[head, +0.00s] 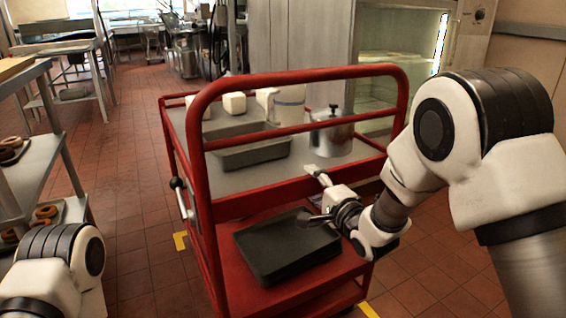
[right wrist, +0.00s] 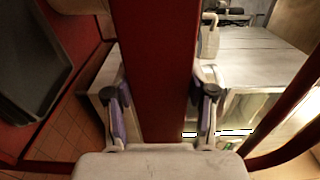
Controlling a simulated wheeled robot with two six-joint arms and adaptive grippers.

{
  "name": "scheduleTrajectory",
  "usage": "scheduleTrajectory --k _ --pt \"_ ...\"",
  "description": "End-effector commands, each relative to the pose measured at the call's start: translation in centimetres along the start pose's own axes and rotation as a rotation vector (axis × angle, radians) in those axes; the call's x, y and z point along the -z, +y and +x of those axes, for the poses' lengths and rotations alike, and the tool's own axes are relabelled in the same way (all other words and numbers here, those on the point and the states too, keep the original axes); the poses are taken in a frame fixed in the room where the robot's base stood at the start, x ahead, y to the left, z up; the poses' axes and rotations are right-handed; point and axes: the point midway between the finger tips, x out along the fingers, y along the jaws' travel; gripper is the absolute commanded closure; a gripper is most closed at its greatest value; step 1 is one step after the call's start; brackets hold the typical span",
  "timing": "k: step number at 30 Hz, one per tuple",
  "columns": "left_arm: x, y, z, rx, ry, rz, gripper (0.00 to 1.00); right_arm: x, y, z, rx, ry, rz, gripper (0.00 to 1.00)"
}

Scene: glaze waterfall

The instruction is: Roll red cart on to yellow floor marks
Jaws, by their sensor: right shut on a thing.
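The red cart (head: 290,85) stands in front of me, with a grey upper deck and a red lower shelf. Its near upright frame has a thick crossbar (head: 250,203), which also shows in the right wrist view (right wrist: 156,60). My right gripper (head: 318,195) is at this crossbar, with one finger on each side of it in the right wrist view (right wrist: 164,98). A yellow floor mark (head: 180,241) lies by the cart's left side. Another yellow mark (head: 369,310) lies by its near right corner. My left arm shows at lower left; its gripper is out of view.
The cart carries a grey tray (head: 240,158), a lidded steel pot (head: 331,137) and white containers (head: 235,103) on top, and a dark tray (head: 287,248) below. A metal shelf rack (head: 30,170) with doughnuts stands left. Bare tiled floor lies between rack and cart.

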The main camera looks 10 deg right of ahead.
Motion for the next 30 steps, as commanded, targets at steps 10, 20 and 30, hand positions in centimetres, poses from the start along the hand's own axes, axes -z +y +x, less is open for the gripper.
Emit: scheduleTrajectory --k 10,20,30 --pt "0.0 0.0 0.0 0.0 0.0 0.0 0.6 -0.1 -0.1 0.0 0.004 -0.003 -0.002 0.12" --pt "0.0 0.0 0.0 0.0 0.0 0.0 0.6 -0.1 0.1 0.0 -0.002 -0.002 -0.001 0.12" --pt "0.0 0.0 -0.6 0.0 0.0 0.0 0.6 0.0 0.1 -3.2 -0.006 -0.001 0.001 0.12"
